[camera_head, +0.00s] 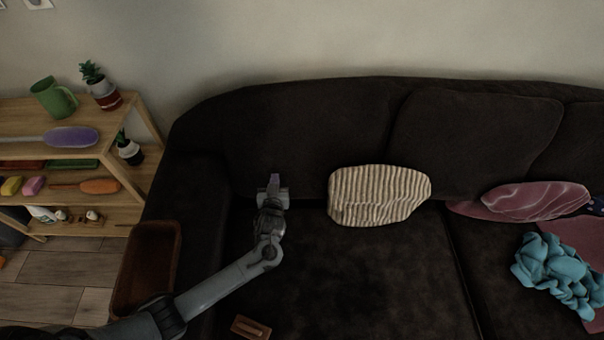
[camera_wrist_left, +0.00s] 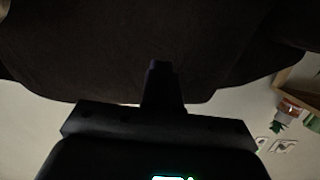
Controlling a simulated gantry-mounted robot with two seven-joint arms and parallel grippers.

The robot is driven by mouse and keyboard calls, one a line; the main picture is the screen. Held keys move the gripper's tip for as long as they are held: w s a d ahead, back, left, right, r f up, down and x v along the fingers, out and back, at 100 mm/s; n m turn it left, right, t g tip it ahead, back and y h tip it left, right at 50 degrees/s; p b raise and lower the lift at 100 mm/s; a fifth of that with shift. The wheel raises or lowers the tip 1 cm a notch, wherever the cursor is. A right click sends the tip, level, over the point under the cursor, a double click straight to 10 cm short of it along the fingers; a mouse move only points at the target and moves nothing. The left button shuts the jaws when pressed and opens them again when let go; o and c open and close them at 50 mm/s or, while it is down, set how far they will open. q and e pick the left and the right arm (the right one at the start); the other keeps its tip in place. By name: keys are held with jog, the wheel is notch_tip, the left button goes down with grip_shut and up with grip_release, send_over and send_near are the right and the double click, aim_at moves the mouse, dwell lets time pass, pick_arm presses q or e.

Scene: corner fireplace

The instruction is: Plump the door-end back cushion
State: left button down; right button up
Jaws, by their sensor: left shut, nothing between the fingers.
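A dark brown sofa fills the middle and right of the head view. Its left back cushion (camera_head: 310,140) is wide and smooth; another dark back cushion (camera_head: 475,138) leans to its right. No door shows, so I cannot tell which is the door-end one. My left gripper (camera_head: 274,178) is shut and empty, in front of the lower part of the left back cushion; I cannot tell whether it touches. In the left wrist view, its fingers (camera_wrist_left: 160,68) are together against dark upholstery (camera_wrist_left: 130,45), which fills the upper frame. My right gripper is not in view.
A striped beige cushion (camera_head: 380,195) sits right of my left gripper. Pink cushions (camera_head: 535,201) and a crumpled teal cloth (camera_head: 558,272) lie farther right. A brown tray (camera_head: 147,268) rests on the left armrest. A small brown object (camera_head: 250,327) is at the seat front. Wooden shelves (camera_head: 130,110) stand left.

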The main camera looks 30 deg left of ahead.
aim_at(302, 173)
pick_arm(q)
jog(key=w+d, duration=0.1)
jog(key=d, duration=0.1)
jog(key=w+d, duration=0.1)
jog(key=d, duration=0.1)
jog(key=shift+w, duration=0.15)
jog(key=shift+w+d+r+b, duration=0.1)
jog(key=shift+w+d+b, duration=0.2)
jog(key=shift+d, duration=0.8)
jog(key=shift+w+d+r+b, duration=0.1)
jog(key=shift+w+d, duration=0.25)
jog(key=shift+d, duration=0.75)
jog(key=shift+f, duration=0.1)
jog(key=shift+w+a+f+b, duration=0.2)
jog(key=shift+w+a+b, duration=0.15)
jog(key=shift+w+b, duration=0.1)
jog(key=shift+w+a+f+b, duration=0.1)
jog(key=shift+w+a+b, duration=0.3)
jog(key=shift+w, duration=0.2)
jog(key=shift+d, duration=0.1)
